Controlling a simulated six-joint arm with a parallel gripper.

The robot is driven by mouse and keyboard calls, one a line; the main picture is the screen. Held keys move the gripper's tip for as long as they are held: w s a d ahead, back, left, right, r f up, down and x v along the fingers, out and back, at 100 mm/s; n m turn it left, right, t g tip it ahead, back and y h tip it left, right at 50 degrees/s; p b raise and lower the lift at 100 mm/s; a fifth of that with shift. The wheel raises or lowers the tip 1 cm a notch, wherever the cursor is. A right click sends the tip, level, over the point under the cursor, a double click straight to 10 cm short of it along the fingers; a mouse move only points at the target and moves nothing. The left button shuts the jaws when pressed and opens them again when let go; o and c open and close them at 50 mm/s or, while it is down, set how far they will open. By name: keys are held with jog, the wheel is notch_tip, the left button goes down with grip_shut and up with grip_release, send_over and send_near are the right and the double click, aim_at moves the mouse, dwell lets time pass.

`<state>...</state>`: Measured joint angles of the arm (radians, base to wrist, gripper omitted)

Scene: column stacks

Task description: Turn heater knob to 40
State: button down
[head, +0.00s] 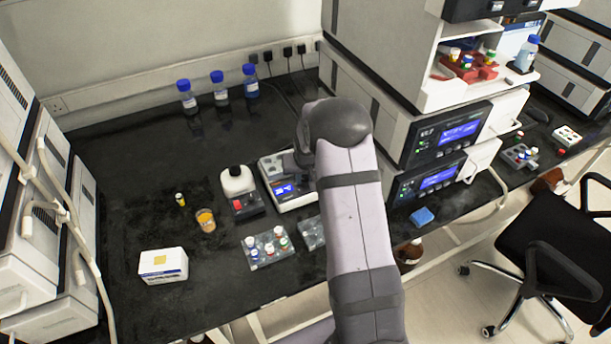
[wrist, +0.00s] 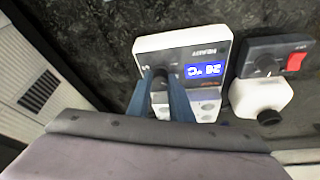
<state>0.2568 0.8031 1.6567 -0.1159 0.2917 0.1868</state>
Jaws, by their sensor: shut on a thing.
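The heater is a white block with a lit blue display; in the head view (head: 291,198) it stands on the black bench, partly behind my arm. In the wrist view the heater (wrist: 205,44) shows its display (wrist: 203,71), with a two-digit reading and a C that I cannot read surely. My gripper (wrist: 163,78) has its two blue-grey fingers on either side of the dark heater knob (wrist: 160,86), shut on it. Part of the knob is hidden by the fingers. In the head view my arm hides most of the gripper.
A dark device with a red switch (wrist: 296,62) and a white bottle (wrist: 262,98) stand close beside the heater. The head view also shows a vial rack (head: 267,248), an amber beaker (head: 206,220), a white box (head: 163,265) and blue-capped bottles (head: 219,90).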

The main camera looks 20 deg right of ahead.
jog(key=m+b, duration=0.1)
jog(key=b, duration=0.1)
jog(key=m+h+b, duration=0.1)
jog(key=m+b, duration=0.1)
jog(key=b, duration=0.1)
jog(key=shift+w+a+f, duration=0.1)
jog(key=shift+w+f, duration=0.05)
jog(key=shift+f, duration=0.2)
jog(key=m+g+b, duration=0.1)
jog(key=m+b, duration=0.1)
jog(key=b, duration=0.1)
jog(key=shift+h, duration=0.3)
jog(key=m+b, duration=0.2)
jog(key=m, duration=0.1)
jog(key=shift+w+a+r+g+h+b, duration=0.1)
jog(key=shift+r+g+h+b, duration=0.1)
jog(key=shift+g+h+b, duration=0.2)
jog(key=shift+r+m+g+b, duration=0.15)
jog(key=shift+m+g+b, duration=0.4)
jog(key=shift+m, duration=0.95)
jog(key=c, duration=1.6)
grip_release()
